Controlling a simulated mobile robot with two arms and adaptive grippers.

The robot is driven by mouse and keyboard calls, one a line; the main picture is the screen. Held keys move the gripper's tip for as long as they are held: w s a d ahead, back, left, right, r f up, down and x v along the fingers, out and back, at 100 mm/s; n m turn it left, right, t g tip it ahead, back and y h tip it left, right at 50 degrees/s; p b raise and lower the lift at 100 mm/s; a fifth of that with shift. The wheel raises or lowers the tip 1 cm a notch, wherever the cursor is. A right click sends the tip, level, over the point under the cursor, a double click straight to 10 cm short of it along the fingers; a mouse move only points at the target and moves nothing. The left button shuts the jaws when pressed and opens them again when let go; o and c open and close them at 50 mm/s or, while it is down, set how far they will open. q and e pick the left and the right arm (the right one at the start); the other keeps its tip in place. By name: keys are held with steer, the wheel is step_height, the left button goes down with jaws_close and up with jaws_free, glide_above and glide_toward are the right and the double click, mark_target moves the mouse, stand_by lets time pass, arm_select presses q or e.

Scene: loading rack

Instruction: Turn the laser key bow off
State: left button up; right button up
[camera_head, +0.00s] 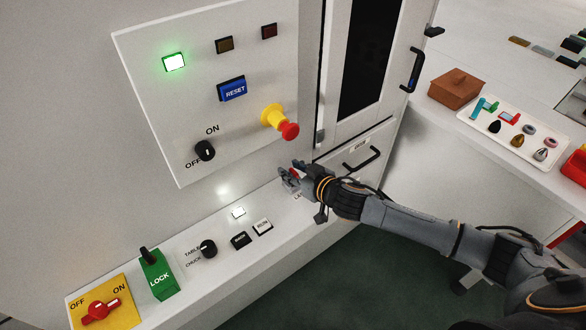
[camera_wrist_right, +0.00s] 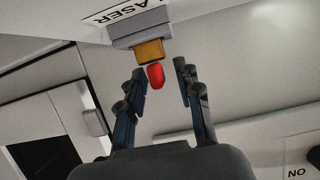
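The laser key bow is a small red piece (camera_wrist_right: 156,76) below a brass-coloured part (camera_wrist_right: 149,51) and a grey block (camera_wrist_right: 141,31) marked "LASER" in the right wrist view. My right gripper (camera_wrist_right: 160,70) is open, with its fingers on either side of the red bow and gaps visible between. In the head view, my right gripper (camera_head: 289,178) is at the right end of the white ledge, below the upright panel. It largely hides the key there; a bit of red (camera_head: 295,174) shows between the fingers. My left gripper is not in view.
The upright panel above holds a yellow-and-red emergency button (camera_head: 281,122), a blue reset button (camera_head: 232,89) and an ON/OFF knob (camera_head: 205,150). A door handle (camera_head: 362,158) is close right of my gripper. The ledge (camera_head: 215,262) carries more controls to the left.

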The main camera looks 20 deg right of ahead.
jaws_close()
